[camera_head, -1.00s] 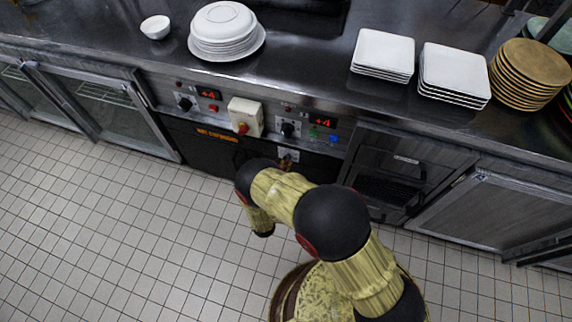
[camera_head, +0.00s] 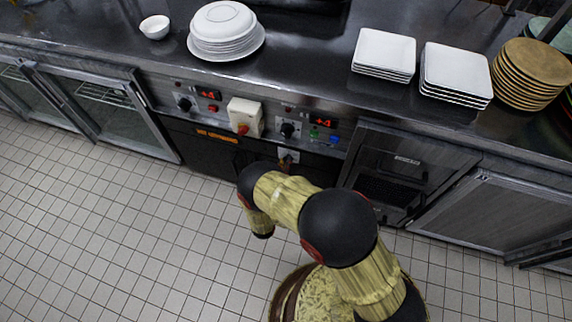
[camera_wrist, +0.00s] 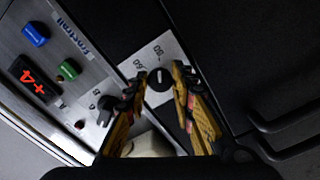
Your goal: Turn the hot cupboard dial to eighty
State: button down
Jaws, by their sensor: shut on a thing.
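The dial (camera_wrist: 159,82) is a small round black knob with a pale line across its face, on a light plate with printed numbers in the wrist view. In the head view the dial's plate (camera_head: 288,154) shows low on the cupboard front. There my arm hides most of the gripper, and the dial itself cannot be made out.
Above are a black knob (camera_head: 287,130), a red display (camera_head: 323,121), green and blue buttons, and a pale box with a red switch (camera_head: 242,129). Dark handles (camera_wrist: 285,120) stand at the right in the wrist view. Plates are stacked on the steel counter (camera_head: 305,67). The floor at left is clear.

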jog(key=shift+s+f, duration=0.1)
jog(key=shift+f, duration=0.05)
jog(key=c, duration=1.6)
grip_release()
jog(key=shift+o, duration=0.5)
jog(key=v, duration=1.2)
